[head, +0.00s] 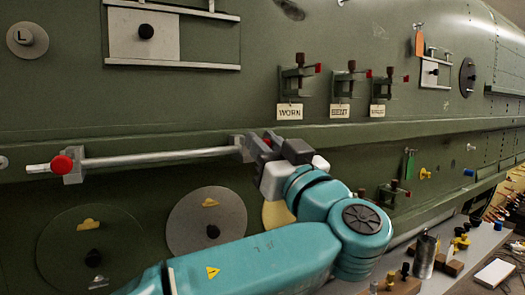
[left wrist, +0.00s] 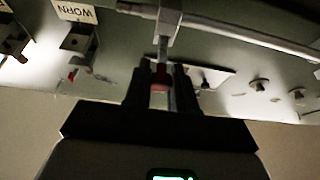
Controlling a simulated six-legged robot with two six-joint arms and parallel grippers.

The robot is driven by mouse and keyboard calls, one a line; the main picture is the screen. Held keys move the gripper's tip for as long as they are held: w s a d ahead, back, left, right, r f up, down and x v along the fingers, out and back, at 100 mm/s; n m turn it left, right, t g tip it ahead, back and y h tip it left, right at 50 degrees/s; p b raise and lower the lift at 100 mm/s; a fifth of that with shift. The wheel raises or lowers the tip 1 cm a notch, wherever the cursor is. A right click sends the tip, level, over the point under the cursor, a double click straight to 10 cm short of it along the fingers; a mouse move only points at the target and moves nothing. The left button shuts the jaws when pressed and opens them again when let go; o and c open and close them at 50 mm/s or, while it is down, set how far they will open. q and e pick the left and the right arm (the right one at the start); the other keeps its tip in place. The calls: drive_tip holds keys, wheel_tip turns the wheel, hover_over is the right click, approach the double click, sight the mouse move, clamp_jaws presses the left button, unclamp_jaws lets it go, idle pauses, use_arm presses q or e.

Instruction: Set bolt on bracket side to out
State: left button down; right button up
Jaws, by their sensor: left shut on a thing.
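A metal rod (head: 160,155) runs along the green fuselage side. Its left end sits in a grey block with a red knob (head: 62,164). Its right end meets a grey bracket block (head: 243,147), where a small red bolt head (left wrist: 160,87) shows in the left wrist view. My left gripper (head: 277,150) is at this right end, its dark fingers shut around the red bolt head. The fingers hide part of the bolt in the head view, so I cannot tell how far out it stands. My right gripper is not in view.
Several clamps hang above, one over a WORN tag (head: 290,111). Round discs, one grey (head: 207,222), sit below the rod. A bench (head: 480,262) at the lower right holds a metal cup (head: 424,257) and small parts. The fuselage wall is close in front of me.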

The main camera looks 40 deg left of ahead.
use_arm(q)
drive_tip(key=shift+f, duration=0.1)
drive_tip(key=c, duration=1.4)
unclamp_jaws()
drive_tip(key=shift+d, duration=0.1)
drive_tip(key=o, duration=0.3)
drive_tip(key=shift+d, duration=0.15)
drive_tip(key=shift+s+d+r, duration=0.15)
drive_tip(key=shift+d+r, duration=0.05)
drive_tip(key=shift+d, duration=0.05)
drive_tip(key=shift+a+f, duration=0.1)
drive_tip(key=shift+a, duration=0.2)
drive_tip(key=shift+f, duration=0.2)
drive_tip(key=b+v, duration=0.7)
drive_tip(key=v, duration=0.9)
drive_tip(key=shift+d+r, duration=0.2)
drive_tip(key=shift+d, duration=0.1)
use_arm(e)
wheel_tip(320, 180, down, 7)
